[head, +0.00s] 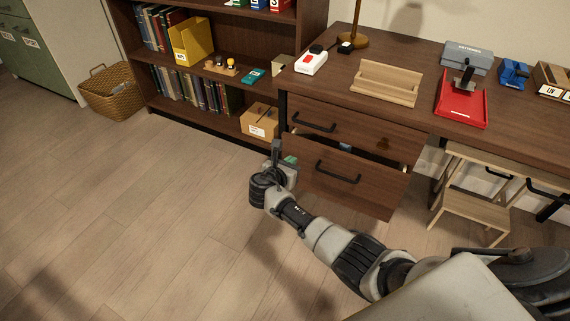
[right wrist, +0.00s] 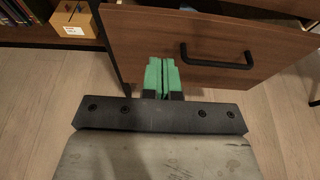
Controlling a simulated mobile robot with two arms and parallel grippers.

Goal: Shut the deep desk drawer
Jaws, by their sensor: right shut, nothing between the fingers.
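The deep desk drawer (head: 318,184) is the lower one in the wooden desk. It stands partly open, its front further out than the drawer above, and its dark inside shows over its top edge. Its black bar handle (head: 338,172) is on the front; the handle also shows in the right wrist view (right wrist: 217,62). My right gripper (head: 289,160) is shut and empty at the left end of the drawer front. In the right wrist view its green fingers (right wrist: 162,74) lie together before the front, left of the handle. I cannot tell whether they touch it. My left gripper is not in view.
The upper drawer (head: 352,126) looks shut. A cardboard box (head: 259,122) sits on the low shelf of the bookcase (head: 210,128) at left. A wooden step stool (head: 473,208) stands right of the drawers. The floor at left is clear.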

